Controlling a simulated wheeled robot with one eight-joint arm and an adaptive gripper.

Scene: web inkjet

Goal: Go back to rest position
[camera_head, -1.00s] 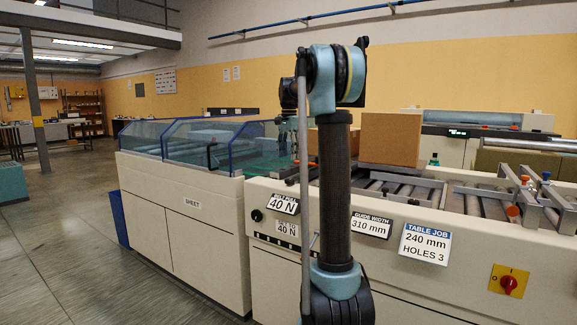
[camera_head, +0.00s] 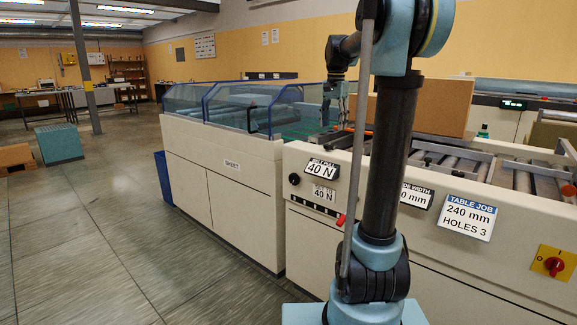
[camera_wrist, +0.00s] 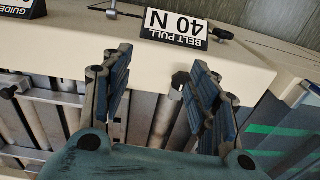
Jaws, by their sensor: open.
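My gripper (camera_head: 335,108) hangs from my arm above the machine's roller table, just right of the blue-framed clear guard, in the head view. In the wrist view my gripper (camera_wrist: 160,72) has its two dark ridged fingers spread apart with nothing between them. Below the fingers are metal rollers (camera_wrist: 140,118) and the cream machine edge with the "BELT PULL 40 N" label (camera_wrist: 174,28). My dark arm column stands in front of the machine and hides part of its front and the "GUIDE WIDTH" label (camera_head: 417,196).
A cardboard box (camera_head: 430,105) sits on the machine behind my arm. The clear guard (camera_head: 235,108) rises to the left. A red rotary switch (camera_head: 553,266) is on the machine front at right. A teal crate (camera_head: 58,143) stands on the floor at left; the floor between is free.

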